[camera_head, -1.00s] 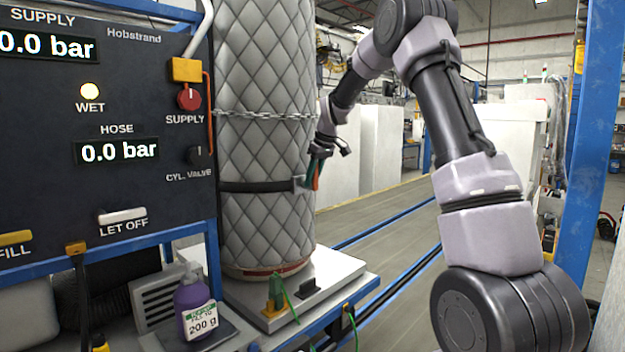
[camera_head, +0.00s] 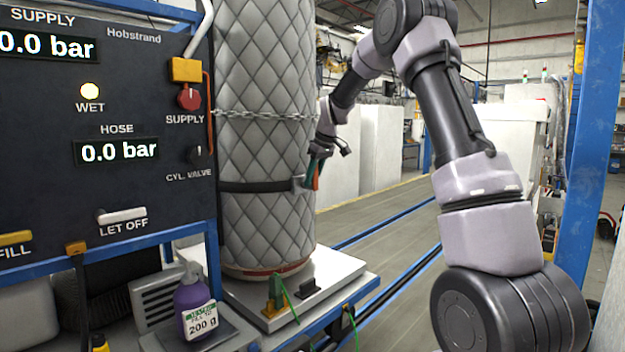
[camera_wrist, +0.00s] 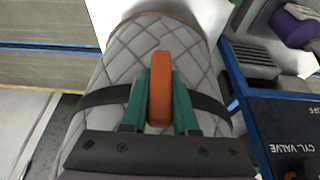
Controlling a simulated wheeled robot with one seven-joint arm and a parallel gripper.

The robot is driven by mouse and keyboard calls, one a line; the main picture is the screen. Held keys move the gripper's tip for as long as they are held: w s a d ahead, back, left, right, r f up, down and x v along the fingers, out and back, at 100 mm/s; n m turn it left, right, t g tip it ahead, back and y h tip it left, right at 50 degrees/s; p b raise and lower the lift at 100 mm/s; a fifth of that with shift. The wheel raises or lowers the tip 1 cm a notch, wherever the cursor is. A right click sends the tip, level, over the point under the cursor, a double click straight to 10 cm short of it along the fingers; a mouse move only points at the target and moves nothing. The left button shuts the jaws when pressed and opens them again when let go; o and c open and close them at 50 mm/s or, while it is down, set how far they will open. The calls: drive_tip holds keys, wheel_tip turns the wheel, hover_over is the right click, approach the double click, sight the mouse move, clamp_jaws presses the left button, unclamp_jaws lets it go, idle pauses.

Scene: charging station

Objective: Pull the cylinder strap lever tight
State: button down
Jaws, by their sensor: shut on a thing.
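The tall cylinder (camera_head: 265,120) in a grey quilted jacket stands upright on a white platform. A dark strap (camera_head: 255,187) runs around its lower part and meets a buckle at its right side. The strap also shows in the wrist view (camera_wrist: 105,97). My gripper (camera_head: 313,172) is at that right side, by the buckle. In the wrist view its green fingers (camera_wrist: 160,105) are shut on the orange lever (camera_wrist: 160,85), one on each side. The lever stands over the strap line; the buckle beneath is hidden in the wrist view.
A chain (camera_head: 265,115) crosses the cylinder above the strap. The dark control panel (camera_head: 100,190) stands close at left. A purple bottle (camera_head: 194,305) stands at the platform's (camera_head: 335,268) front left. The floor right of the cylinder is open.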

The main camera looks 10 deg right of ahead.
idle(0.8)
drive_tip(key=g+y, duration=0.1)
drive_tip(key=d+g+y, duration=0.1)
drive_tip(key=shift+w+f+m+y, duration=0.1)
drive_tip(key=shift+w+m+y, duration=0.2)
drive_tip(key=shift+w+m, duration=0.1)
drive_tip(key=y, duration=0.1)
drive_tip(key=g+y, duration=0.1)
drive_tip(key=m+g+y, duration=0.1)
drive_tip(key=shift+w+d+f+y, duration=0.2)
drive_tip(key=shift+d+f+y, duration=0.15)
drive_tip(key=shift+y, duration=0.05)
drive_tip(key=shift+w+d+f+m+g+y, duration=0.1)
drive_tip(key=shift+f+m+g+y, duration=0.45)
drive_tip(key=shift+y, duration=0.85)
drive_tip(key=shift+w+d+f+m+g+y, duration=0.25)
drive_tip(key=shift+g+y, duration=0.45)
drive_tip(key=shift+y, duration=0.7)
drive_tip(key=shift+s+f+m+g+y, duration=0.15)
drive_tip(key=shift+m+g+y, duration=0.45)
drive_tip(key=shift+y, duration=0.8)
drive_tip(key=shift+f+g, duration=0.1)
drive_tip(key=shift+g, duration=0.15)
drive_tip(key=c, duration=0.7)
unclamp_jaws()
